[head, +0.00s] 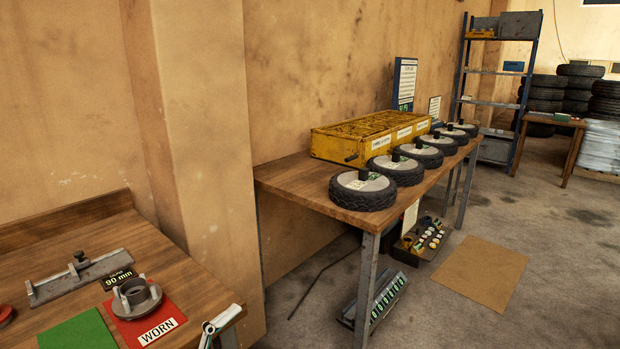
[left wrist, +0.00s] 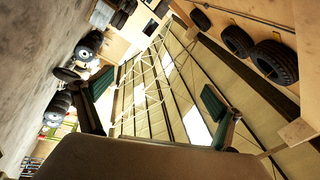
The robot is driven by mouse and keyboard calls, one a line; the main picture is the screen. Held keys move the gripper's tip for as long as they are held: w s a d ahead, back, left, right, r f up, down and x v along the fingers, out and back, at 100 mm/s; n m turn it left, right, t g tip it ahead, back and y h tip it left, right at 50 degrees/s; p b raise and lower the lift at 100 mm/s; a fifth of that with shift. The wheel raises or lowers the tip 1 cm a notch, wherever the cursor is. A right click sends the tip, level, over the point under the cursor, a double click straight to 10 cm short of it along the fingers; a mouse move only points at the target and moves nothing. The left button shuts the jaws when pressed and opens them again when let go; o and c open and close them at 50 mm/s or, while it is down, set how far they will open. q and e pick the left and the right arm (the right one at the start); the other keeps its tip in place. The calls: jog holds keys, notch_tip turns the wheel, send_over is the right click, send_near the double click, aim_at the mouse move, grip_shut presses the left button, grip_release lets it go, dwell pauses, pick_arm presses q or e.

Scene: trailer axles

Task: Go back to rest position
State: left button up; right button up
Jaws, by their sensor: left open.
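My left gripper (left wrist: 157,97) shows in the left wrist view with its two green-padded fingers spread wide. It is open and nothing is between the fingers; beams and the ceiling show behind it. My right gripper cannot be made out in either view. A small pale metal part (head: 221,325) shows at the bottom of the head view by the near bench's edge; I cannot tell what it belongs to.
The near bench (head: 190,285) bears a metal gauge (head: 80,277), a flanged hub part (head: 134,297) on a red WORN mat and a green mat (head: 78,332). Several wheels (head: 363,190) line another bench beside a yellow crate (head: 340,142). A cardboard sheet (head: 485,273) lies on the floor.

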pick_arm(q)
jog(key=s+a+f+n+g+y, duration=0.1)
jog(key=s+a+f+n+y, duration=0.2)
jog(key=f, duration=0.7)
jog(key=s+a+f+n+g+y, duration=0.2)
jog(key=s+f+n+y, duration=0.3)
jog(key=s+f+n, duration=0.3)
jog(key=s+a+f+n+g+y, duration=0.2)
jog(key=s+a+f+n, duration=0.3)
jog(key=f, duration=0.7)
jog(key=shift+s+f+n+y, duration=0.15)
jog(key=shift+f+n+y, duration=0.25)
jog(key=shift+y, duration=0.5)
